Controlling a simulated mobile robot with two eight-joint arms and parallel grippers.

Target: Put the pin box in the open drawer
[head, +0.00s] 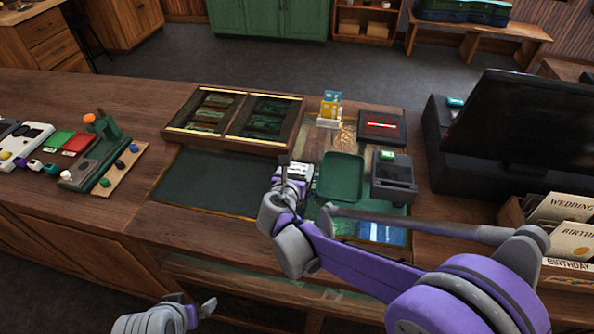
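My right gripper (292,172) hangs over the counter, at the right edge of the dark green mat and left of the green tray. A small white, dark-marked thing (299,171) shows at its fingertips. I cannot tell whether this is the pin box or whether the fingers are shut on it. No other thing is clearly the pin box. What looks like the open drawer (262,287) juts out below the counter's front edge, partly hidden by my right arm. My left gripper (192,304) is low at the bottom edge, in front of the counter; its finger gap is unclear.
A glass-topped wooden case (238,142) lies behind the mat (215,180). The green tray (341,177), a card reader (394,178) and a black box with a red item (382,127) stand right. A monitor (522,132) and card rack (553,268) are farther right.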

